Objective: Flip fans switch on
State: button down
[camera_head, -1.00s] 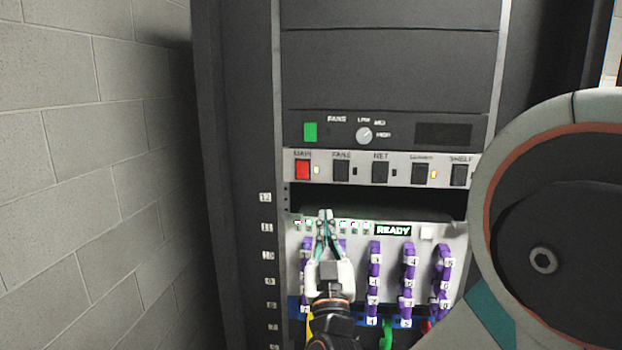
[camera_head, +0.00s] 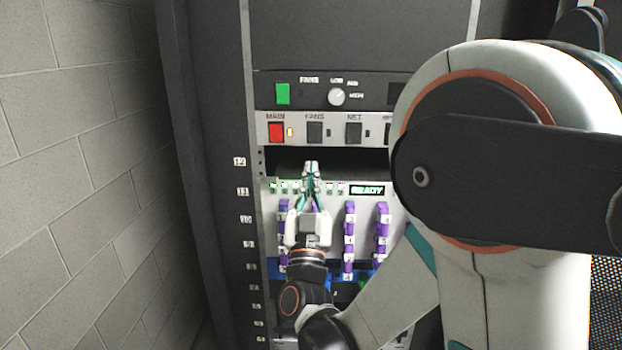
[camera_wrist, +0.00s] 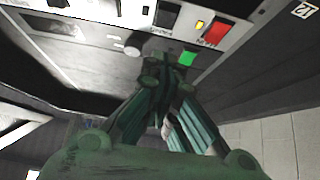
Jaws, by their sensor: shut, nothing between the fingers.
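The fans switch (camera_head: 315,131) is a dark rocker under the label FANS on a pale switch strip. It sits just right of the red MAIN switch (camera_head: 276,132). The small lamp beside the fans switch looks dark. My gripper (camera_head: 311,166) is shut and empty, pointing up, with its tips a little below the fans switch in the picture, in front of the dark gap. In the wrist view the fans switch (camera_wrist: 166,15) and the red MAIN switch (camera_wrist: 216,33) show beyond my gripper (camera_wrist: 168,78). No contact with the switch is visible.
A fan panel above has a green square (camera_head: 283,94) and a round knob (camera_head: 336,97). A yellow lamp (camera_head: 290,132) glows beside MAIN. Below, a panel with a READY display (camera_head: 367,190) carries purple cables (camera_head: 349,225). My arm hides the rack's right side.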

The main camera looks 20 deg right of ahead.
send_near(314, 127)
notch_tip(314, 127, up, 3)
jog(key=w, duration=0.1)
jog(key=w+d, duration=0.1)
jog(key=w, duration=0.1)
jog(key=shift+w+f, duration=0.15)
jog(key=shift+f, duration=0.1)
